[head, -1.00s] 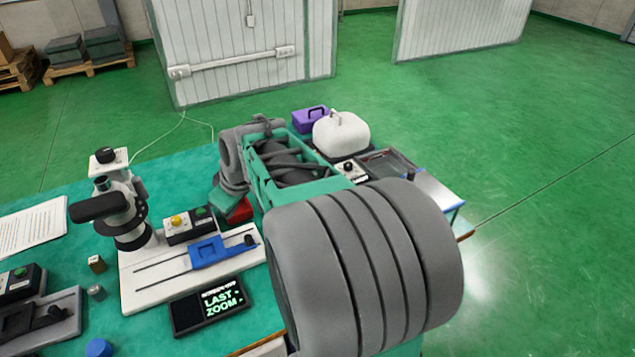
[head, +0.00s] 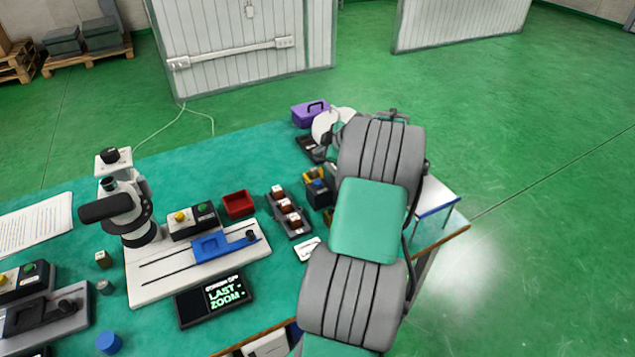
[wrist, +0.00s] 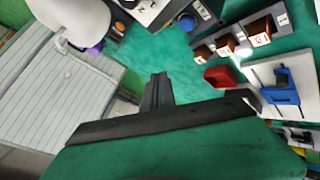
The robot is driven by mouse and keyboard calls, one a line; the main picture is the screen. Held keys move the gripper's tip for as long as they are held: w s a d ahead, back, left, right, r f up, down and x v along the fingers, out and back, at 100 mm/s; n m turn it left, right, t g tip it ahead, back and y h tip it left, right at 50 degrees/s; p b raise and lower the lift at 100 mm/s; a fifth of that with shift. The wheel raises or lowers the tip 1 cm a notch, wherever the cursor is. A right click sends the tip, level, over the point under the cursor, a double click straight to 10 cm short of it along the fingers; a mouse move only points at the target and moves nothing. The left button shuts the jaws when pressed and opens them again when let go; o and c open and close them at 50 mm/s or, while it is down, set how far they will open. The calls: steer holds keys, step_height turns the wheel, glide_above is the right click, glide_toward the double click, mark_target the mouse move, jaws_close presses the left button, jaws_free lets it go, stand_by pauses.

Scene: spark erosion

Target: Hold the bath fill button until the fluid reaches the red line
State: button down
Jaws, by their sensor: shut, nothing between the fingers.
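My gripper (wrist: 158,82) shows in the wrist view with its dark fingers together and nothing between them. It is above the green tabletop, apart from the objects around it. In the head view my arm hides it. A dark box with yellow parts and a blue knob (head: 319,184) stands right of centre on the table; a round blue knob (wrist: 187,22) also shows at the top of the wrist view. A white rounded vessel (head: 324,124) is partly hidden behind my arm; a white rounded body (wrist: 75,18) shows at the wrist view's upper left. I cannot make out a fill button, fluid level or red line.
A purple case (head: 309,113) is behind.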

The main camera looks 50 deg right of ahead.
steer(key=b, duration=0.2)
glide_above(320, 183)
step_height(320, 183, down, 8)
steer(key=shift+a+r, duration=0.1)
steer(key=shift+f+b, duration=0.5)
steer(key=shift+b, duration=0.25)
steer(key=shift+f, duration=0.15)
stand_by(1.2)
steer(key=shift+f+b, duration=0.3)
steer(key=shift+b, duration=0.45)
steer(key=shift+f+b, duration=0.5)
steer(key=shift+b, duration=0.15)
stand_by(3.8)
